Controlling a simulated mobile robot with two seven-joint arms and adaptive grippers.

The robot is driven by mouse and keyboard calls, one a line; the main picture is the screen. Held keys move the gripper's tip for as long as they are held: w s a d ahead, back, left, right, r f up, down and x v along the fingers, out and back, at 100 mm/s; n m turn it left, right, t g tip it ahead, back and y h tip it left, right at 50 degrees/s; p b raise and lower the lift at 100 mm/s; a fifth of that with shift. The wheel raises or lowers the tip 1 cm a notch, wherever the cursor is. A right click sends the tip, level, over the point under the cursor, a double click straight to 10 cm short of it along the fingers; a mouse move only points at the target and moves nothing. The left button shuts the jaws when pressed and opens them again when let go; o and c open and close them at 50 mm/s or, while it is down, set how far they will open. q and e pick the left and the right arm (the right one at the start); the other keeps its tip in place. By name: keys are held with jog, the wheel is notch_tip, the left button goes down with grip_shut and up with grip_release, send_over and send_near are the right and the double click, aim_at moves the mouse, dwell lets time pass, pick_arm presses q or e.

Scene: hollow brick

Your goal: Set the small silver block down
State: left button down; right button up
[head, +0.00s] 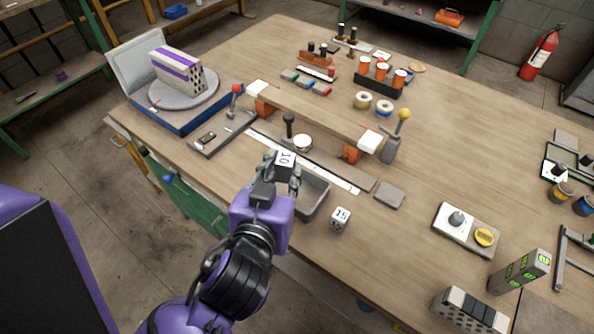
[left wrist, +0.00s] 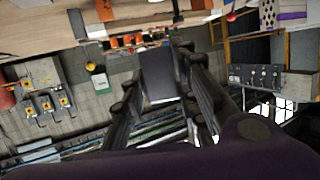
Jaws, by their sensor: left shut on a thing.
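My left gripper (head: 282,175) is shut on the small silver block (head: 286,157), whose upper face is marked 10. It holds the block over the near side of the wooden table (head: 240,65), by a grey open tray (head: 315,200). The gap under the block cannot be judged. In the left wrist view the block (left wrist: 158,78) is a plain grey face between the two dark fingers of the left gripper (left wrist: 162,90). A similar block marked 15 (head: 340,220) stands on the table to the right of the tray. My right gripper is not in view.
A wooden beam (head: 315,112) on orange supports lies behind the gripper, with a yellow-knobbed lever (head: 403,115) at its right end. A flat grey plate (head: 389,195) lies right of it. A hollow brick (head: 178,70) sits on a turntable at back left. Bare table shows right of the 15 block.

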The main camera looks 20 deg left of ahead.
aim_at(285, 178)
pick_arm(q)
jog(key=w+f+b, duration=0.2)
jog(key=w, duration=0.1)
jog(key=shift+w+f, duration=0.1)
jog(key=shift+f, duration=0.2)
jog(key=w+f, duration=0.2)
jog(key=f, duration=0.1)
jog(key=w+f+b, duration=0.1)
jog(key=w+f, duration=0.2)
jog(key=w+f+b, duration=0.1)
jog(key=w+f, duration=0.1)
jog(key=f, duration=0.1)
jog(key=shift+w, duration=0.2)
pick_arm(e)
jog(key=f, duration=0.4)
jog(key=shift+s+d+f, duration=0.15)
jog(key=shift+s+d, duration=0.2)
pick_arm(q)
jog(key=shift+f+b, duration=0.35)
jog(key=shift+f, duration=0.25)
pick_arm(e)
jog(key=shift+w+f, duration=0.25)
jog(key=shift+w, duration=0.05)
